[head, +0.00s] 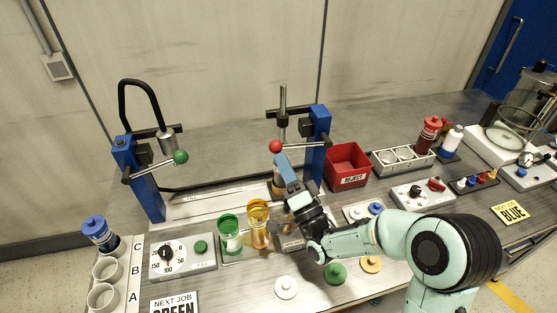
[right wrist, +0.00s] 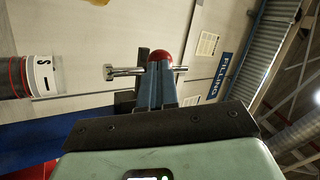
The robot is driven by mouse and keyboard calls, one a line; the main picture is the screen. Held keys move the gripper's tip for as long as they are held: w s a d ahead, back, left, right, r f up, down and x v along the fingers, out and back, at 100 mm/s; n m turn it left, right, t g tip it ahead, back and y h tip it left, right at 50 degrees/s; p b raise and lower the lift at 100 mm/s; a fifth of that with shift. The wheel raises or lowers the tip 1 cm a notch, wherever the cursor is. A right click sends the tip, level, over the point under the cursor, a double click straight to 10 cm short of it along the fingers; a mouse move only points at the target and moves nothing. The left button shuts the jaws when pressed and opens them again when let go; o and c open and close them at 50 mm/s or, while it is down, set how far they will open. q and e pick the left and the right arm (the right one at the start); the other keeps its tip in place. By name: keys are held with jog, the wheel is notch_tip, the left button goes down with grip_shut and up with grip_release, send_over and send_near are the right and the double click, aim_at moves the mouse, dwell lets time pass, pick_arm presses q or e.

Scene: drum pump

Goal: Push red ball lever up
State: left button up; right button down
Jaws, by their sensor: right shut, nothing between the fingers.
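The red ball (head: 275,146) is on the end of a metal lever (head: 304,146) that runs to the right blue post (head: 319,140). The lever looks about level in the head view. My right gripper (head: 282,159) is shut and empty, its blue fingers pointing up with the tips just below the ball. In the right wrist view the red ball (right wrist: 162,54) shows right beyond the finger tips (right wrist: 160,67). I cannot tell whether they touch. The fingers partly hide the ball there. My left gripper is not in view.
A green ball lever (head: 180,157) is on the left blue post (head: 140,180). A green cup (head: 230,238) and an amber cup (head: 258,225) stand left of my right arm. A red reject bin (head: 347,164) and a white rack (head: 402,160) stand to the right.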

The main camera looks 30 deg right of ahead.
dwell(0.4)
jog(key=r+m+h+b, duration=0.1)
jog(key=m+b, duration=0.1)
jog(key=shift+r+h+b, duration=0.15)
jog(key=shift+h+b, duration=0.15)
jog(key=shift+b, duration=0.1)
jog(key=shift+r+m+t+h+b, duration=0.3)
jog(key=shift+r+m+h, duration=0.15)
jog(key=shift+m, duration=0.35)
